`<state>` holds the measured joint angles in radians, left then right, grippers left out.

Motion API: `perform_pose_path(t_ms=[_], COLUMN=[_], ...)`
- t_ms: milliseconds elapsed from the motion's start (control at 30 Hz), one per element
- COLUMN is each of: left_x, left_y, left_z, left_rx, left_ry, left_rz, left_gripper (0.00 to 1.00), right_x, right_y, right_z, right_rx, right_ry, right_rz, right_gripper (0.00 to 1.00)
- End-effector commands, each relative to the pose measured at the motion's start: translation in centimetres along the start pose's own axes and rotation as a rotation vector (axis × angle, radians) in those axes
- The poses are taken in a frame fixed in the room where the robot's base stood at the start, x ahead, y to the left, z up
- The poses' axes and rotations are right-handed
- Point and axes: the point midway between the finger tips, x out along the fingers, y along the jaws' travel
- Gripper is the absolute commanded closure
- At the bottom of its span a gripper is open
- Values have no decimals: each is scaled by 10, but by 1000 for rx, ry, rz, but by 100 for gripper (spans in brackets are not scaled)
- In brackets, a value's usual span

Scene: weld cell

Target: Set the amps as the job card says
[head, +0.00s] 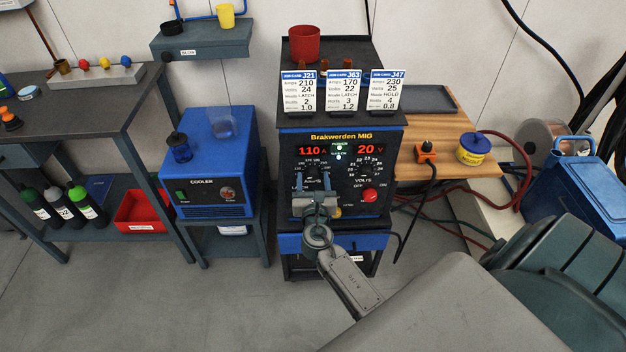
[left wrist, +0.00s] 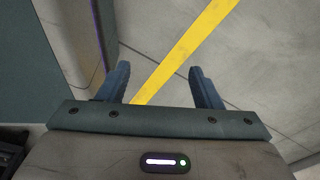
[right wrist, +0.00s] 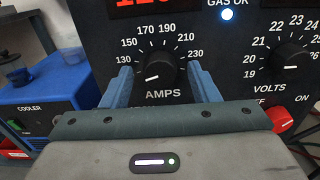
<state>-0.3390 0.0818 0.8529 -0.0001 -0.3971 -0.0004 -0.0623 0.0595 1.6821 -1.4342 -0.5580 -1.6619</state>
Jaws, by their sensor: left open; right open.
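The welder (head: 341,136) "Brakwerden MIG" shows a red 110 A readout (head: 311,151) and 20 V readout (head: 370,150). Three job cards stand on it: J21 (head: 299,92) with 210 amps, J63 (head: 343,92) with 170, J47 (head: 388,92) with 230. My right gripper (right wrist: 160,84) is open, its fingers either side of the black AMPS knob (right wrist: 154,70); contact cannot be told. The knob's white mark points lower left, below 130. In the head view my right gripper (head: 318,197) partly covers the amps dial. My left gripper (left wrist: 162,85) is open and empty above the floor.
The VOLTS knob (right wrist: 290,57) and a red switch knob (head: 369,195) sit right of the amps dial. A blue cooler (head: 213,165) stands left of the welder. A wooden bench (head: 452,152) is at right. The grey floor in front is mostly clear.

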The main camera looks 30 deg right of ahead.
Motion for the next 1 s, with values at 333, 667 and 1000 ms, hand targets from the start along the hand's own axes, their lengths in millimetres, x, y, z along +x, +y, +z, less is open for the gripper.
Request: perform_pose_path(t_ms=[333, 667, 1000], left_x=[0, 1, -7], left_y=[0, 0, -1], left_z=[0, 0, -26], left_rx=[0, 0, 3], left_ry=[1, -1, 8], left_rz=[0, 0, -2], left_gripper=[41, 41, 41], right_x=[0, 0, 0], right_y=[0, 0, 0], right_z=[0, -1, -3], right_rx=[0, 8, 154], right_ry=[1, 1, 1], right_rz=[0, 0, -1], right_gripper=[65, 90, 90])
